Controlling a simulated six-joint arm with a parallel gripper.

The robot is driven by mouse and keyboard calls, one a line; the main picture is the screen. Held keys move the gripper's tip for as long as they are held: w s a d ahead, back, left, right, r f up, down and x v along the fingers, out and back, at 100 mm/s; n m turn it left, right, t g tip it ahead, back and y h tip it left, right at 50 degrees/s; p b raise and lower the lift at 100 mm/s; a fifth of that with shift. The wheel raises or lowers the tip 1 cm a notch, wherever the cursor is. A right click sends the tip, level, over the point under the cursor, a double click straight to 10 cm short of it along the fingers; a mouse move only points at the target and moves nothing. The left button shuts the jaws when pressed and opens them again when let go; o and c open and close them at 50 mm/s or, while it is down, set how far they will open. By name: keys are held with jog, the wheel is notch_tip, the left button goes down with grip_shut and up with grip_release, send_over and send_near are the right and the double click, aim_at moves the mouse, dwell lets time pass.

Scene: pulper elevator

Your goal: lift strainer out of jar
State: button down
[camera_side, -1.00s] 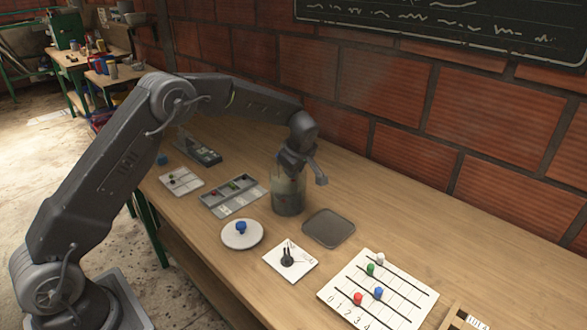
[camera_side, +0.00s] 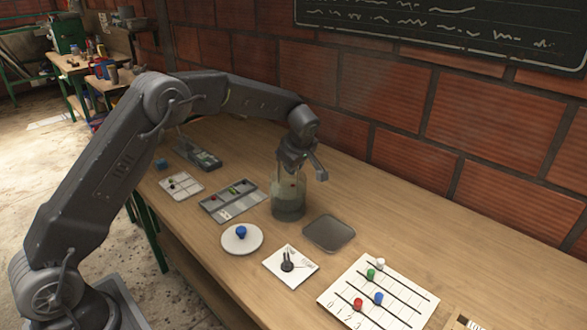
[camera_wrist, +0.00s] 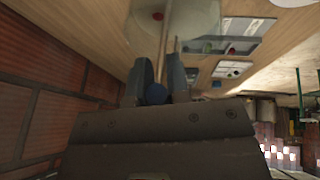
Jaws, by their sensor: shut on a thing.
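The glass jar (camera_side: 288,205) stands upright on the bench, with murky greenish contents in its lower part. My gripper (camera_side: 291,164) is above the jar's mouth, pointing down. A thin rod, the strainer's handle (camera_wrist: 163,52), runs from there toward the round jar (camera_wrist: 198,18). A small red thing (camera_wrist: 157,16) shows at the jar. The strainer's lower end is hidden, so I cannot tell how deep it sits.
A dark square tray (camera_side: 329,233) lies right of the jar. A round white lid with a blue knob (camera_side: 241,233) and a white card with a black tool (camera_side: 289,264) are in front. A compartment tray (camera_side: 233,200) is left; a numbered peg board (camera_side: 377,299) is front right.

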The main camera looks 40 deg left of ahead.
jog(key=shift+r, duration=6.2)
